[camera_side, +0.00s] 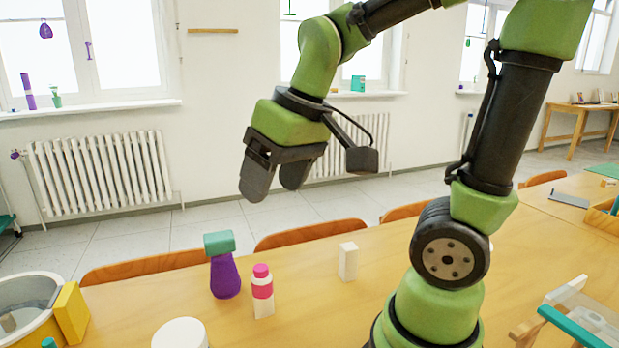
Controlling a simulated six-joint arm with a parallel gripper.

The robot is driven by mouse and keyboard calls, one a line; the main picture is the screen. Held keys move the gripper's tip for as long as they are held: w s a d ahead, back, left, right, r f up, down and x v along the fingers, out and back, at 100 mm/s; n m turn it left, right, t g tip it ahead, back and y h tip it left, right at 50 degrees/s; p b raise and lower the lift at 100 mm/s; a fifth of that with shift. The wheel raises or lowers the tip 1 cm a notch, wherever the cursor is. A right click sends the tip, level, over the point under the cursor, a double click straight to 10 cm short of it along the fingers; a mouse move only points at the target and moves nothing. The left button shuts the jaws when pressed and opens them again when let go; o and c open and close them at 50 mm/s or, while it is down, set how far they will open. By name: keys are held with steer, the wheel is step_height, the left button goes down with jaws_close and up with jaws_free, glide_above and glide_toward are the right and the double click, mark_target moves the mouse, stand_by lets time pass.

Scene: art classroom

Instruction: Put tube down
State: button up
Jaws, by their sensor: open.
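My gripper (276,182) is open and empty. Its two dark fingers point down, high above the wooden table (310,290), near its far edge. A purple tube-like container (225,277) with a wide teal cap stands upright on the table, below and left of my gripper. Just right of it stands a small white bottle (264,297) with a pink cap and pink band. I cannot tell for sure which of the two is the tube. My gripper touches neither of them.
A white block (348,261) stands upright right of the bottle. A white round object (180,334) is at the front. A metal bucket (30,290) and a yellow block (71,313) are at the left. Chair backs (310,233) line the far edge. Table between bottle and block is clear.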

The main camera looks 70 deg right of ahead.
steer(key=s+a+r+m+t+y, duration=0.1)
steer(key=s+a+r+t, duration=0.1)
steer(key=s, duration=0.4)
steer(key=shift+s+a+m+t, duration=0.25)
steer(key=shift+a+m+t, duration=0.05)
steer(key=shift+a+t, duration=0.15)
stand_by(0.7)
